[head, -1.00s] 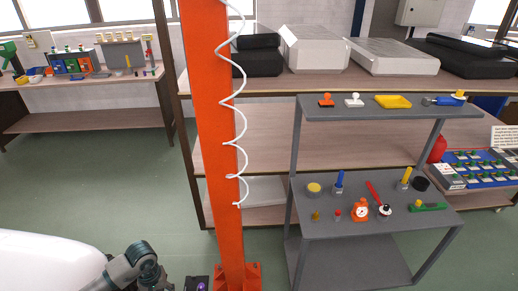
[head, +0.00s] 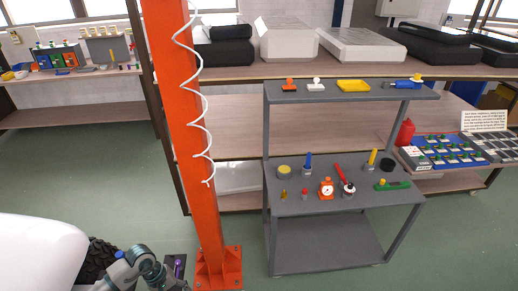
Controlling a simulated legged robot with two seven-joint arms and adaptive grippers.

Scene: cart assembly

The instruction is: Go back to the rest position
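In the head view a grey robot arm (head: 140,268) shows at the bottom left, beside a white rounded body (head: 40,255). It is bent, and no gripper fingers can be made out on it. Neither my left nor my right gripper can be identified. A grey cart (head: 330,205) stands at centre right. Its top shelf holds an orange stamp-like piece (head: 290,85), a white one (head: 316,84), a yellow tray (head: 353,85) and a blue tool (head: 398,84). Its middle shelf holds an orange dial gauge (head: 326,187), a green piece (head: 393,185) and several small parts.
An orange post (head: 190,150) with a white coiled cable stands left of the cart. Behind it runs a wooden shelf bench (head: 230,125) with boxes on top. A rack of small parts (head: 455,150) is at right. Green floor (head: 440,245) is free at the front right.

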